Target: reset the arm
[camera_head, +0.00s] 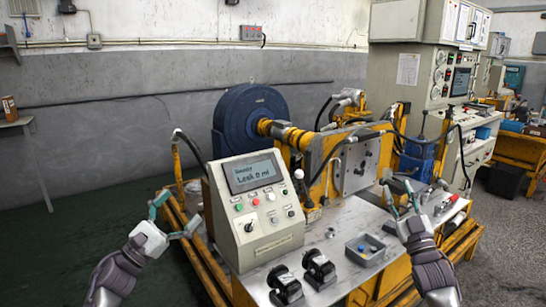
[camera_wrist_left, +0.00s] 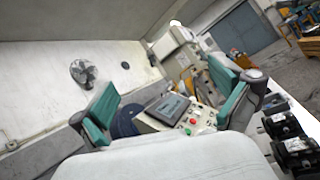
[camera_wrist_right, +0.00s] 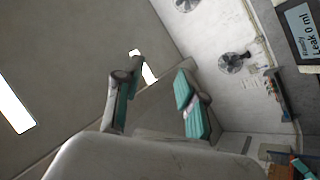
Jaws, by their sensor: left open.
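My left gripper (camera_head: 176,214) is raised at the left of the head view, in front of and left of the grey control box (camera_head: 252,215). Its green-padded fingers stand wide apart in the left wrist view (camera_wrist_left: 172,105), with nothing between them. My right gripper (camera_head: 398,188) is above the right part of the metal bench top (camera_head: 335,215). Its green-padded fingers are also apart and empty in the right wrist view (camera_wrist_right: 160,105). Both hands point upward and away from me. I see no object held by either hand.
The control box display reads "Leak 0 ml". Two black motor-like parts (camera_head: 285,285) (camera_head: 319,268) stand on the bench's front. A grey tray (camera_head: 366,248) with a blue item is right of them. A blue drum (camera_head: 250,120) and yellow machine frame rise behind. Floor at left is clear.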

